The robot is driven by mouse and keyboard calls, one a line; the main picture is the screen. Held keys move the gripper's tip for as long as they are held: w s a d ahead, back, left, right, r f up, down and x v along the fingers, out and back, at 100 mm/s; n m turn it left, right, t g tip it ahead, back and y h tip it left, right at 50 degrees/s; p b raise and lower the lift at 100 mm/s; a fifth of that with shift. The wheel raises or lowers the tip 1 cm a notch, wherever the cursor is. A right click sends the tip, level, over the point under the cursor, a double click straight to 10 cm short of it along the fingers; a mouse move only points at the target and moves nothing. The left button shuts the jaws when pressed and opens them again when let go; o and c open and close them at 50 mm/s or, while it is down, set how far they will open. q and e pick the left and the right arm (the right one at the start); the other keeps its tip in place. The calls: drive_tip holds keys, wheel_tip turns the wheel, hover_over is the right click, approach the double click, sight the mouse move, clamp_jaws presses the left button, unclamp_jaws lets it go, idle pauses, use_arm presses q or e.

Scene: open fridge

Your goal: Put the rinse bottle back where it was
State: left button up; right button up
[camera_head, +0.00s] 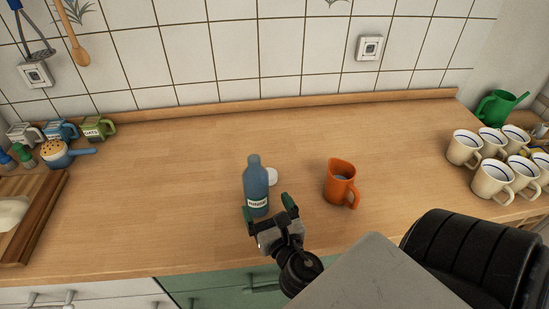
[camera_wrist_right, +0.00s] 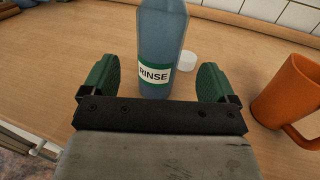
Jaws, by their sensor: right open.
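The blue rinse bottle (camera_head: 256,184) stands upright on the wooden counter, with a label that reads RINSE in the right wrist view (camera_wrist_right: 160,40). My right gripper (camera_head: 269,217) is open at the near side of the bottle. In the right wrist view its two green fingers (camera_wrist_right: 157,82) are spread to the left and right of the bottle, apart from it. A small white round thing (camera_head: 271,176), perhaps a cap, lies just behind and right of the bottle; it also shows in the right wrist view (camera_wrist_right: 187,61). My left gripper is not in view.
An orange jug (camera_head: 339,181) stands right of the bottle and also shows in the right wrist view (camera_wrist_right: 286,92). Several white mugs (camera_head: 493,181) and a green watering can (camera_head: 495,108) are at the right. A wooden tray (camera_head: 45,220) is at the left. The counter between is clear.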

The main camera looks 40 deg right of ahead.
drive_tip(key=b+v, duration=0.1)
drive_tip(key=v, duration=0.3)
drive_tip(key=shift+s, duration=0.3)
idle(0.3)
